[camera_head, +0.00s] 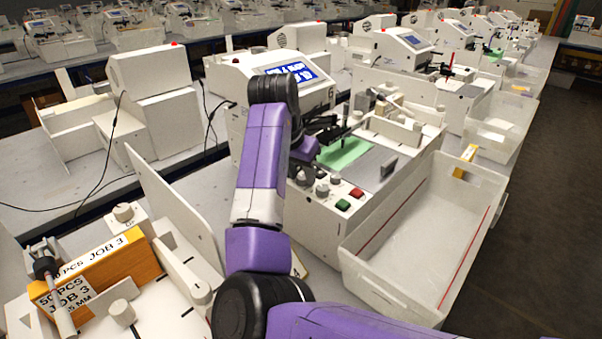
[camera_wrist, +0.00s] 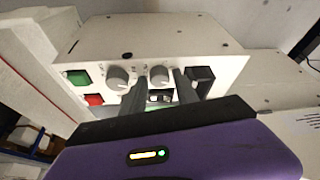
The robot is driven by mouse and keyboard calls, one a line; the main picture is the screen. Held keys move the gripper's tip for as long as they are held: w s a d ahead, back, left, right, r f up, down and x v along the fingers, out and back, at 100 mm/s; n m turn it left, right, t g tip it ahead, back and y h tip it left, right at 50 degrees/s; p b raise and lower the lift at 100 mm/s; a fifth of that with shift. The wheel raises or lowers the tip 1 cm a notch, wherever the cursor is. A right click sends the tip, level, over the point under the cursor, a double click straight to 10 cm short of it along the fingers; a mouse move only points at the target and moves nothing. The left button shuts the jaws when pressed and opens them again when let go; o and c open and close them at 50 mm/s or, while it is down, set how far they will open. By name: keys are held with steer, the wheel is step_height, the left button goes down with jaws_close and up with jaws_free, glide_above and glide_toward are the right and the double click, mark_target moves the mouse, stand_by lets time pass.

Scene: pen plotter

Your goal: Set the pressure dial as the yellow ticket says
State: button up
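The plotter's white control panel shows in the wrist view with two grey dials, a left dial (camera_wrist: 118,77) and a right dial (camera_wrist: 159,75). In the head view the dials (camera_head: 303,178) sit on the machine's front, beside my arm. My gripper (camera_wrist: 160,84) has its two dark fingers apart, on either side of the right dial; I cannot tell whether they touch it. Which dial sets pressure is not readable. A small yellow piece (camera_head: 466,158) lies at the clear bin's far edge; I cannot tell whether it is the ticket.
A green button (camera_wrist: 78,78), a red button (camera_wrist: 94,100) and a black switch (camera_wrist: 201,76) flank the dials. A large clear bin (camera_head: 360,262) stands right of the machine. The screen (camera_head: 299,71) is lit.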

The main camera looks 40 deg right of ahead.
jaws_close()
steer(key=shift+r+m+p, duration=0.1)
steer(key=shift+m+p, duration=0.25)
steer(key=shift+m, duration=0.05)
steer(key=m+g+p, duration=0.1)
steer(key=m, duration=0.2)
steer(key=shift+w+g, duration=0.1)
steer(key=shift+g, duration=0.2)
steer(key=m+g, duration=0.1)
steer(key=m, duration=0.1)
steer(key=m+p, duration=0.1)
steer(key=m, duration=0.1)
steer(key=shift+w+m+g, duration=0.15)
steer(key=shift+m+g, duration=0.25)
steer(key=shift+m+y, duration=0.3)
jaws_free()
